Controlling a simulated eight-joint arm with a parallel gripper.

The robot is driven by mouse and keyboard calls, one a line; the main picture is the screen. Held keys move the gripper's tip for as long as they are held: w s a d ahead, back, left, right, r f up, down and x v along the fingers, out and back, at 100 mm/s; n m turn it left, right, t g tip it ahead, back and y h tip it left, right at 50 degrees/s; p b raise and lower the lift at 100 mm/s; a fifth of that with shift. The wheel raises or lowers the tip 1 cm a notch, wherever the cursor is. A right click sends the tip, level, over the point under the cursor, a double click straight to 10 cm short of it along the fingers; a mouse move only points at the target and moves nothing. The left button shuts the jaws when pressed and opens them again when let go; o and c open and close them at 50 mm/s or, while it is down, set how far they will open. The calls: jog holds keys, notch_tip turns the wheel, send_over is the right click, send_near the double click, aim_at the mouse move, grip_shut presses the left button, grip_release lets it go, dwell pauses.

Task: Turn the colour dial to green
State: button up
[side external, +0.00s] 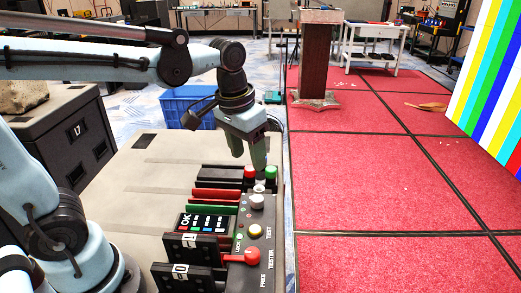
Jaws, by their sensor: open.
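My gripper (250,158) points down over the far end of the control panel (266,216), its two fingers apart. Its tips are close to a red button (249,171) and a green button (271,172); I cannot tell if it touches anything. On the panel are a grey-white knob (257,202), a yellow button (255,231) and a red lever (246,257). None of these is clearly marked as the colour dial, and I cannot read a dial setting. A small screen (203,222) shows "OK" and coloured squares.
Red and green bars (218,195) lie left of the panel, with black blocks (190,247) nearer. The video wall (493,80) shows colour bars at right. A blue crate (187,107) stands behind the table (150,175). The red floor (350,190) is mostly clear.

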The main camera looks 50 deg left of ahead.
aim_at(259, 197)
jog(key=f, duration=0.4)
jog(key=w+f+g, duration=0.1)
jog(key=f, duration=0.3)
jog(key=w+d+f+g, duration=0.1)
jog(key=f, duration=0.3)
dwell(0.4)
jog(key=c, duration=1)
jog(key=shift+c, duration=0.2)
